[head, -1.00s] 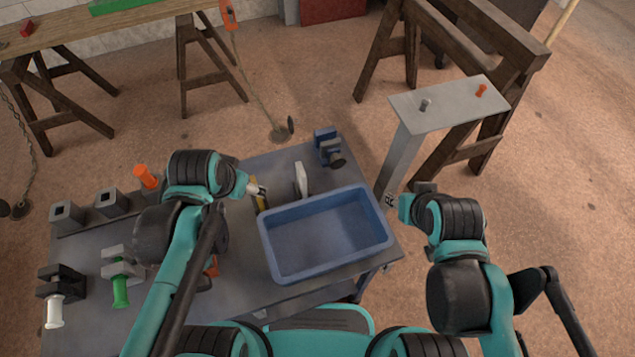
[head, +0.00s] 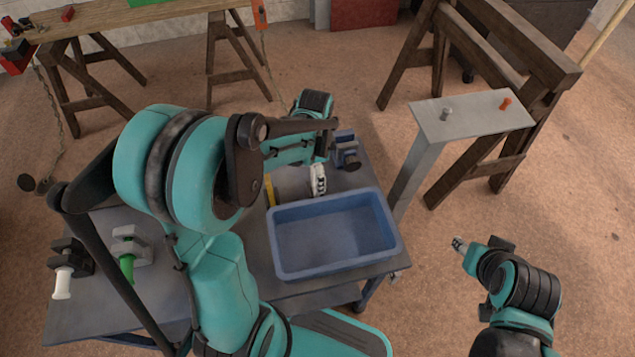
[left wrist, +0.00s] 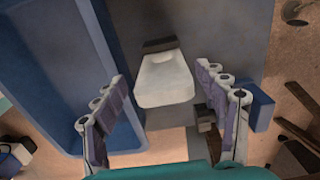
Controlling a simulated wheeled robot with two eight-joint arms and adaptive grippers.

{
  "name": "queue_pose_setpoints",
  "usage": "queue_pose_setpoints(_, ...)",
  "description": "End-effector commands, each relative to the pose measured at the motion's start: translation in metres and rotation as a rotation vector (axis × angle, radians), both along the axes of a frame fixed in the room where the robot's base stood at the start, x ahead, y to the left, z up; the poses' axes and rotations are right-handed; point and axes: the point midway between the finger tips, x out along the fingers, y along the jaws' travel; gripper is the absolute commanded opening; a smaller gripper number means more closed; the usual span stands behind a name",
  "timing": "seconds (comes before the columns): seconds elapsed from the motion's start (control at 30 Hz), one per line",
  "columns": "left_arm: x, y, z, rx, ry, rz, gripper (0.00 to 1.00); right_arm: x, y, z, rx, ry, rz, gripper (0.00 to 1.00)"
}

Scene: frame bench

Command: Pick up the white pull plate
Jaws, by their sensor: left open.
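The white pull plate (left wrist: 165,80) stands out pale in the left wrist view, with a dark grey bar along its far edge. My left gripper (left wrist: 161,84) is open, with one finger to each side of the plate and gaps visible on both sides. In the head view my left gripper (head: 319,178) is small, behind the blue bin, and my arm and gripper hide much of that spot. My right gripper (head: 459,244) hangs over the floor right of the bench, away from the plate; its jaws are too small to read.
The blue bin (head: 340,262) stands on the grey bench right in front of the plate; its wall (left wrist: 72,75) is close left of my fingers. A blue clamp-like block (head: 346,152) stands at the back right. A yellow strip (head: 269,190) lies left of the plate.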

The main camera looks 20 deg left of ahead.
Motion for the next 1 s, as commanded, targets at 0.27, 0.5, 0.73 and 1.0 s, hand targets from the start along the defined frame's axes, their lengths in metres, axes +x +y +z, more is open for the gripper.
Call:
queue_pose_setpoints(0.27, 0.003, 0.004, -0.042, 0.001, -0.001, 0.001, 0.72, 0.0, 0.0, -0.023, 0.0, 0.0, 0.0, 0.4)
queue_pose_setpoints(0.5, 0.003, 0.004, -0.048, 0.0, -0.001, 0.001, 0.72, 0.0, 0.0, -0.024, 0.0, 0.0, 0.0, 0.4)
queue_pose_setpoints(0.73, 0.003, 0.003, -0.048, 0.0, -0.001, 0.001, 0.28, 0.0, 0.0, -0.024, 0.0, 0.0, 0.0, 0.4)
queue_pose_setpoints(1.0, 0.003, 0.004, -0.048, 0.0, -0.001, 0.001, 0.03, 0.0, 0.0, -0.024, 0.0, 0.0, 0.0, 0.4)
